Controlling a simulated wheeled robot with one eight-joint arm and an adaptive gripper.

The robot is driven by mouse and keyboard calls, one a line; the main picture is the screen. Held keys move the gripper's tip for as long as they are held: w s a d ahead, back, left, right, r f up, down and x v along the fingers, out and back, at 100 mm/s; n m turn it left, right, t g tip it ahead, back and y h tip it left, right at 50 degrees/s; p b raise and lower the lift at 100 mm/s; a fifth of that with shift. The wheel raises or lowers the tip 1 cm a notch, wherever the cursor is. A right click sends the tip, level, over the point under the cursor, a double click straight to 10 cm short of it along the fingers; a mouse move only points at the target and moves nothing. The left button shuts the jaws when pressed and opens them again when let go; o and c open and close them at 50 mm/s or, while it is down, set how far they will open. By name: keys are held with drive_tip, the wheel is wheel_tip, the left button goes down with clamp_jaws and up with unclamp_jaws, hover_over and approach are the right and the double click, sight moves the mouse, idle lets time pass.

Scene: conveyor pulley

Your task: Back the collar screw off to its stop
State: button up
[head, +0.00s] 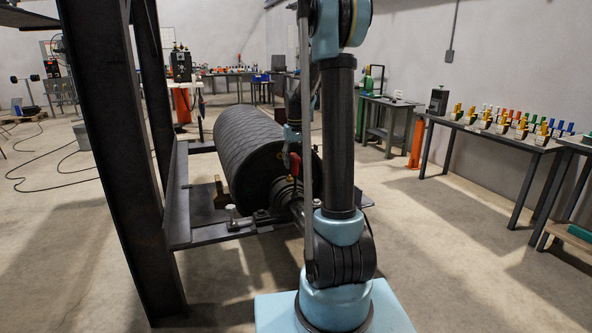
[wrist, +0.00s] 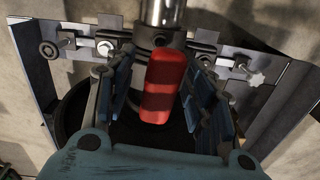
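A red block-like handle (wrist: 164,85) lies between the fingers of my gripper (wrist: 159,82) in the wrist view. The blue finger pads stand apart on either side, with a visible gap at the handle's left and a narrow one at its right. A dark collar (wrist: 158,38) sits around the bright shaft (wrist: 163,12) just above the handle. The collar screw itself cannot be made out. In the head view the red handle (head: 294,165) shows beside the drum's shaft end, below my gripper (head: 292,140), whose fingers are largely hidden there.
The ribbed pulley drum (head: 245,150) lies in a dark steel frame (head: 176,215) with bolts and brackets. A thick upright post (head: 125,160) stands at left. Benches with tools (head: 500,135) line the right wall. The floor at right is mostly clear.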

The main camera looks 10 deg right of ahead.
drive_tip(key=shift+r, duration=3)
drive_tip(key=shift+s+r, duration=0.1)
drive_tip(key=shift+s, duration=0.35)
drive_tip(key=s+t, duration=0.1)
drive_tip(key=s, duration=2)
drive_tip(key=s+f, duration=0.6)
drive_tip(key=s, duration=0.3)
drive_tip(key=s+f+m+t, duration=0.1)
drive_tip(key=s+f, duration=0.5)
drive_tip(key=s, duration=0.3)
drive_tip(key=shift+d, duration=0.1)
